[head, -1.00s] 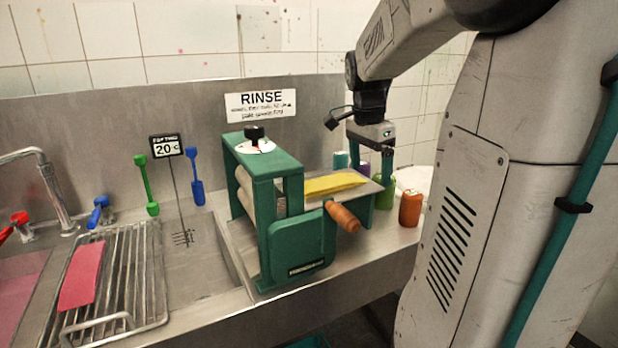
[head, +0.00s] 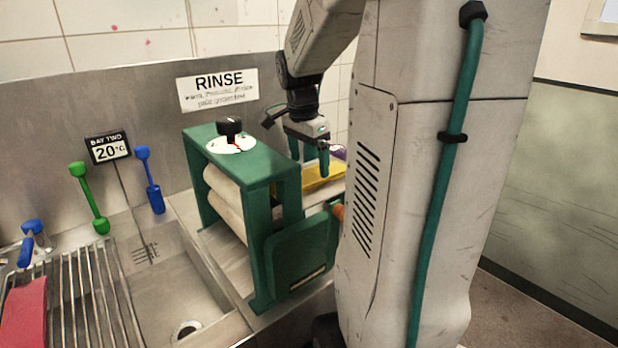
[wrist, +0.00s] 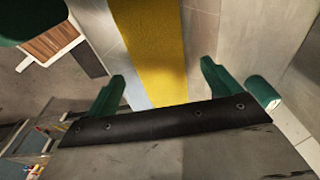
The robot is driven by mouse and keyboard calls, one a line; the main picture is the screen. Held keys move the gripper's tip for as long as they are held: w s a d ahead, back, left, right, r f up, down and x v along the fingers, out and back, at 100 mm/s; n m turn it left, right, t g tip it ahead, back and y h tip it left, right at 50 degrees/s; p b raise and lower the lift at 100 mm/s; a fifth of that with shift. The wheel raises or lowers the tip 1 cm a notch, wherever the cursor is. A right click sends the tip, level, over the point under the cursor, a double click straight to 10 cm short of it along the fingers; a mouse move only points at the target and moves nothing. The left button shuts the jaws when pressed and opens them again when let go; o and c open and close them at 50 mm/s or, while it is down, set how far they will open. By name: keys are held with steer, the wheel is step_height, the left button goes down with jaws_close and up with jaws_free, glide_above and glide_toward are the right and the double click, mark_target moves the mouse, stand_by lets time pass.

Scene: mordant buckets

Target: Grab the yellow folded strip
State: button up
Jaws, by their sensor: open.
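The yellow folded strip (head: 324,174) lies on the tray of the green wringer in the head view, partly hidden behind my arm and gripper. In the wrist view the strip (wrist: 152,45) runs from the top edge down between the two fingers. My gripper (head: 309,165) points down over the tray, close to the strip. In the wrist view my gripper (wrist: 165,85) is open, with one green finger on each side of the strip and nothing held. I cannot tell how far the fingertips are above the tray.
The green wringer (head: 262,180) with pale rollers stands left of my gripper. Its crank handle (head: 338,212) is mostly hidden by my arm. A sink basin (head: 175,290), a wire rack (head: 85,300) and a pink strip (head: 24,315) are at the left.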

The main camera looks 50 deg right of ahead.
mark_target(311, 177)
steer(key=shift+d+f, duration=0.15)
steer(key=shift+f, duration=1.3)
steer(key=c, duration=1.1)
steer(key=shift+r, duration=0.1)
